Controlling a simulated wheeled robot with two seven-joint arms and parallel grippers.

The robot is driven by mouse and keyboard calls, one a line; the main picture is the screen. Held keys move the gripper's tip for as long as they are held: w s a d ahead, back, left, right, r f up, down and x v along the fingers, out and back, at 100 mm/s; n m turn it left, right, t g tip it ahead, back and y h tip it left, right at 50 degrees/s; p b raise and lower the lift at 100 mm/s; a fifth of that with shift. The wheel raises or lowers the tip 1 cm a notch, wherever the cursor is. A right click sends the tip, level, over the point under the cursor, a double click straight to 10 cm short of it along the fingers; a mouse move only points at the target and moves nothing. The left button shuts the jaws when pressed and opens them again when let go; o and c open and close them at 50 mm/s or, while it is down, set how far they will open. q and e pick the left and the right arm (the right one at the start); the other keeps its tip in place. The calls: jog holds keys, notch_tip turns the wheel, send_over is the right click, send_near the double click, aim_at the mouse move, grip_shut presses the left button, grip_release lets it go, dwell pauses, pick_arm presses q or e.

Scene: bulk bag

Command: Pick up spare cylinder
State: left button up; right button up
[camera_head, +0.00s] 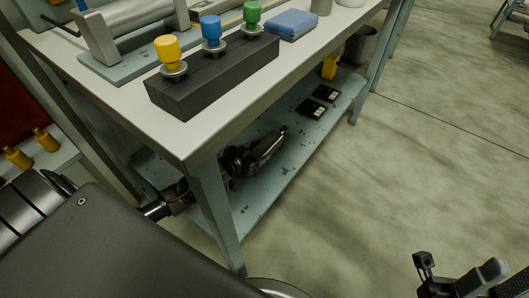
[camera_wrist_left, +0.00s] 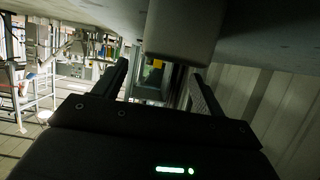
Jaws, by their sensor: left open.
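A small yellow piece (camera_head: 329,67) stands at the far end of the lower shelf and looks like the spare cylinder; its full shape is hard to tell. My left gripper (camera_head: 281,140) is under the table, above the lower shelf, pointing towards that end and well short of the piece. In the left wrist view its two fingers (camera_wrist_left: 162,69) are apart with nothing held. A small yellow patch (camera_wrist_left: 158,64) shows beyond and between them, probably the same piece. My right gripper (camera_head: 462,277) is partly in view at the bottom right, over the floor; its jaws are unclear.
The tabletop (camera_head: 225,125) carries a black block (camera_head: 215,80) with yellow, blue and green knobs, and a blue box (camera_head: 291,25). A table leg (camera_head: 215,215) stands close by my left arm. Two black items lie on the lower shelf (camera_head: 285,185).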

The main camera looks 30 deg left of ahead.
aim_at(263, 147)
pick_arm(q)
jog(key=b+x, duration=0.1)
jog(key=x, duration=0.1)
jog(key=b+x, duration=0.2)
jog(key=shift+w+a+f, duration=0.1)
jog(key=shift+w+f, duration=0.15)
jog(key=shift+f, duration=0.15)
jog(key=shift+w, duration=0.25)
jog(key=c, duration=1.5)
jog(key=shift+r, duration=0.15)
grip_shut()
